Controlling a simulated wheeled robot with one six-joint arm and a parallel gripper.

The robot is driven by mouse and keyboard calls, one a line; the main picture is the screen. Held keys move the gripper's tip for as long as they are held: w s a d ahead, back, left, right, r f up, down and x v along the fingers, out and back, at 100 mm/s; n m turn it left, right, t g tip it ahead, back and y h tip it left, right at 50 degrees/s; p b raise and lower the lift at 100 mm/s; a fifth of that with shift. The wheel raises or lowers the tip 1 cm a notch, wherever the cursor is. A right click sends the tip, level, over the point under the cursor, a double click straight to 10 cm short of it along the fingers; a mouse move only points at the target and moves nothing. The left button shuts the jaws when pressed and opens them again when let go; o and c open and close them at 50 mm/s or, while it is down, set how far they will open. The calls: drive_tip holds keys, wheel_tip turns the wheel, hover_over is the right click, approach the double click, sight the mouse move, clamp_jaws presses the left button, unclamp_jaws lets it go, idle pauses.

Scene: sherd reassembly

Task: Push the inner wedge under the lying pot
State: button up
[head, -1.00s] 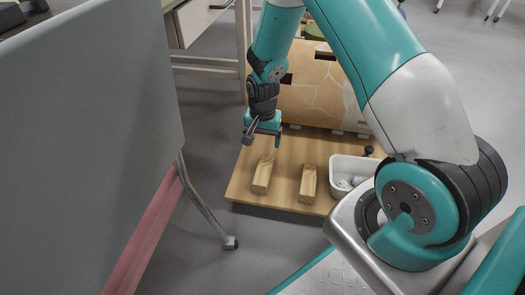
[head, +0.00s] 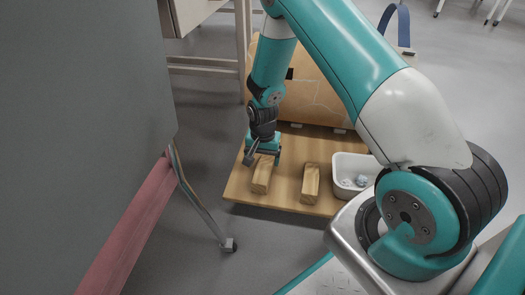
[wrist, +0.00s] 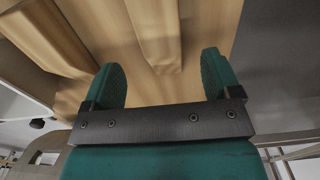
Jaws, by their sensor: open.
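Two wooden wedges lie on a low wooden board (head: 240,186): a left wedge (head: 262,176) and a right wedge (head: 310,184). I cannot tell which is the inner one. Behind them stands a broad tan, cracked surface (head: 310,98), apparently the lying pot; my arm hides part of it. Both wedges are clear of its foot. My gripper (head: 263,157) is open and points down at the far end of the left wedge. In the wrist view that wedge (wrist: 155,32) is lined up between the open fingers, with no visible grip; the other wedge (wrist: 50,38) is to the left.
A white tray (head: 338,176) with small pale pieces stands on the board at right. A grey panel (head: 75,120) with a reddish rail (head: 135,222) and wheeled leg (head: 230,244) fills the left. Grey floor is clear in front of the board.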

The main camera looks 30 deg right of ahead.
sight(263, 169)
wheel_tip(263, 169, down, 8)
drive_tip(key=b, duration=0.3)
drive_tip(key=shift+b, duration=0.35)
